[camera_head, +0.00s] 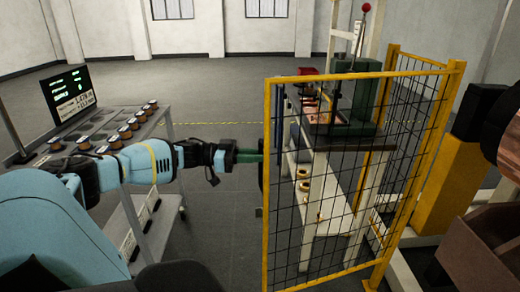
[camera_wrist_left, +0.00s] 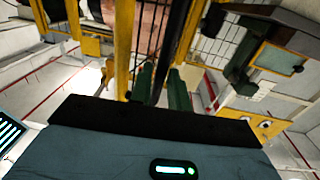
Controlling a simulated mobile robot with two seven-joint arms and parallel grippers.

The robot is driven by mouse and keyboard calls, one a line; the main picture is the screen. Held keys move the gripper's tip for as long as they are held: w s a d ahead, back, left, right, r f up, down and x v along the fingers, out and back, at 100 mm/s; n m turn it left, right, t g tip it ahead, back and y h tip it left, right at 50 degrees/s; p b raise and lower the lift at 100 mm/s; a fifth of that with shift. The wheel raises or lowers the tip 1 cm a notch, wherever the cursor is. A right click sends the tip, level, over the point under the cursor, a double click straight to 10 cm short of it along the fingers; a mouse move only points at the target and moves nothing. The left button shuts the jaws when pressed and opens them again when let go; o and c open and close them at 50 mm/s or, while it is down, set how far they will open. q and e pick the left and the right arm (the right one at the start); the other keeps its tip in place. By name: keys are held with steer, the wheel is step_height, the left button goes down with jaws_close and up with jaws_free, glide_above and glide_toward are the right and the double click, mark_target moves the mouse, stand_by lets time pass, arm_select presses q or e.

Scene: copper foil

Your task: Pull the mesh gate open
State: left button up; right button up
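The mesh gate (camera_head: 335,185) has a yellow frame and black wire mesh. It stands right of centre in the head view, its left upright nearest my left gripper (camera_head: 250,156). The gripper's green fingers reach a dark handle at that upright, partly hidden by the frame. In the left wrist view, my gripper (camera_wrist_left: 163,78) has a dark upright bar, the gate handle (camera_wrist_left: 177,35), between its two fingers, which look closed on it. The gate's yellow frame (camera_wrist_left: 124,40) shows beside it. My right gripper is not in view.
Behind the mesh stands a pale workbench (camera_head: 325,185) with a green machine (camera_head: 355,95) and copper-coloured rolls. At left, a grey cart (camera_head: 150,128) carries several spools and a screen (camera_head: 68,95). A yellow post (camera_head: 450,185) stands at right. Grey floor is open between cart and gate.

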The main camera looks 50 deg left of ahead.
arm_select(q)
steer(key=p+v, duration=0.1)
steer(key=v, duration=0.4)
steer(key=shift+s+a, duration=0.3)
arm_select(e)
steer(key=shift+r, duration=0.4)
arm_select(q)
steer(key=s+d+f+n+y+p, duration=0.2)
steer(key=s+d+f, duration=0.2)
steer(key=d+f, duration=0.6)
steer(key=s+d+f+n+y+p, duration=0.2)
steer(key=s+d+f, duration=0.45)
steer(key=f, duration=0.65)
steer(key=s+d+f+n+g+y+p, duration=0.2)
steer(key=s+d+g+y+p, duration=0.3)
steer(key=s+d, duration=1.4)
steer(key=d+f, duration=0.1)
steer(key=d, duration=0.2)
steer(key=shift+s+y, duration=0.3)
steer(key=shift+s, duration=0.05)
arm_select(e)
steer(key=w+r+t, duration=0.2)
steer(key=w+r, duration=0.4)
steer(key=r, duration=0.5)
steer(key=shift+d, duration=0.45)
